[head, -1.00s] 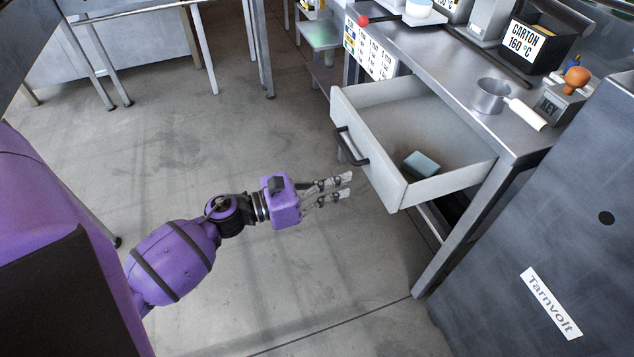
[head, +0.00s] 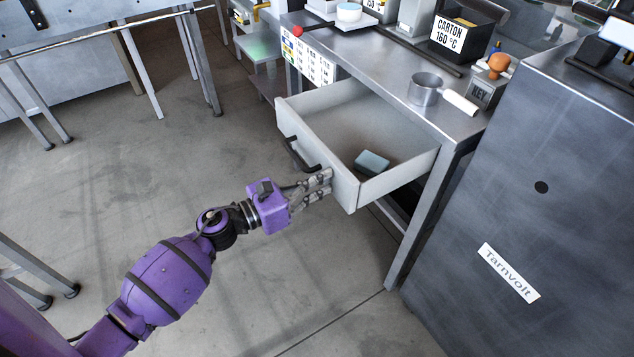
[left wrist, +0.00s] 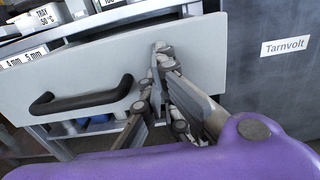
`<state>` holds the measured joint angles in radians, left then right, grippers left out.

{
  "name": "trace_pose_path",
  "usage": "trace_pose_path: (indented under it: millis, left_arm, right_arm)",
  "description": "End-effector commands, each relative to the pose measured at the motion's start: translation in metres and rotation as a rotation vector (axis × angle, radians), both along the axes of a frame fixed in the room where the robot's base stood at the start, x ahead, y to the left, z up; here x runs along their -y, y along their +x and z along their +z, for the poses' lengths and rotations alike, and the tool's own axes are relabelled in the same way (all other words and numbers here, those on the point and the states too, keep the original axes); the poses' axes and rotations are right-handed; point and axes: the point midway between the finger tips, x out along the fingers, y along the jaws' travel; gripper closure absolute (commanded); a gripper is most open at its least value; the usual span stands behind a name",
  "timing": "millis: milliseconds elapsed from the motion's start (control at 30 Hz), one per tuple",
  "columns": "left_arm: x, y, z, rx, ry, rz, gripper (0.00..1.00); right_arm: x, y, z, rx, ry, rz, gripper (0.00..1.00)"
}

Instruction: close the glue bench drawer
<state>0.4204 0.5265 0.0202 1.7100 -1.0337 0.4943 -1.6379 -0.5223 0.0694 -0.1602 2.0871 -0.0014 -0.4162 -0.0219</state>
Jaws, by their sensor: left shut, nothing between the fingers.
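The glue bench drawer (head: 405,177) is pulled well out of the metal bench (head: 390,80) in the head view. A blue-grey block (head: 372,162) lies inside it. The drawer front carries a black bar handle (head: 300,155), which also shows in the left wrist view (left wrist: 80,102). My left gripper (head: 328,182) is shut and empty, with its fingertips at the drawer front, to the right of the handle. In the left wrist view the fingertips (left wrist: 160,48) overlap the pale front panel (left wrist: 205,50); I cannot tell whether they touch it. My right gripper is not in view.
A dark cabinet labelled Tarnvolt (head: 508,272) stands close on the right. A metal pot (head: 424,90), a KEY block (head: 482,90) and a CARTON bin (head: 462,35) stand on the bench top. The floor left of the drawer is clear.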

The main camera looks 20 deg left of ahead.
Motion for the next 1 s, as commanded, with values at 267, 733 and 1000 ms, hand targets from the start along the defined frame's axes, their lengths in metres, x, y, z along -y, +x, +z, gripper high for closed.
trace_pose_path:
  millis: [267, 733, 1000]
  left_arm:
    - [0.029, 0.037, 0.000, 0.002, 0.000, -0.002, 1.00]
    - [0.108, 0.137, -0.002, 0.001, -0.001, -0.002, 1.00]
    - [0.141, 0.181, -0.002, 0.001, 0.001, 0.000, 1.00]
  right_arm:
    - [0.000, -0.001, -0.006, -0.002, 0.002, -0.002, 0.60]
    - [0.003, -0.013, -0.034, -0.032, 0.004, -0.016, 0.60]
    - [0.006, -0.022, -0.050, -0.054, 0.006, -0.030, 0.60]
